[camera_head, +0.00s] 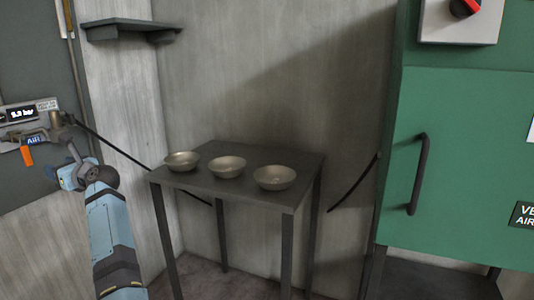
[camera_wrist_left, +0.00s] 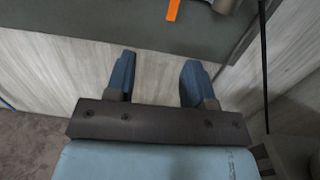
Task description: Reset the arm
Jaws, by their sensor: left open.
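My left arm (camera_head: 111,230), light blue, comes up from the bottom left of the head view. Its gripper (camera_head: 73,160) is raised in front of the left wall, to the left of the small table and apart from the bowls. In the left wrist view, the two blue fingers of the gripper (camera_wrist_left: 158,72) stand wide apart with nothing between them. Three shallow metal bowls stand upright in a row on the table: the left bowl (camera_head: 181,161), the middle bowl (camera_head: 227,167) and the right bowl (camera_head: 274,177). My right gripper is not in view.
The dark table (camera_head: 245,150) stands in the corner. A green cabinet (camera_head: 455,190) with a black handle (camera_head: 418,174) is at right. A grey wall panel (camera_head: 30,80) carries a gauge and an orange-handled valve (camera_head: 27,155). A shelf (camera_head: 130,29) is above; a dark hose (camera_head: 115,146) runs behind.

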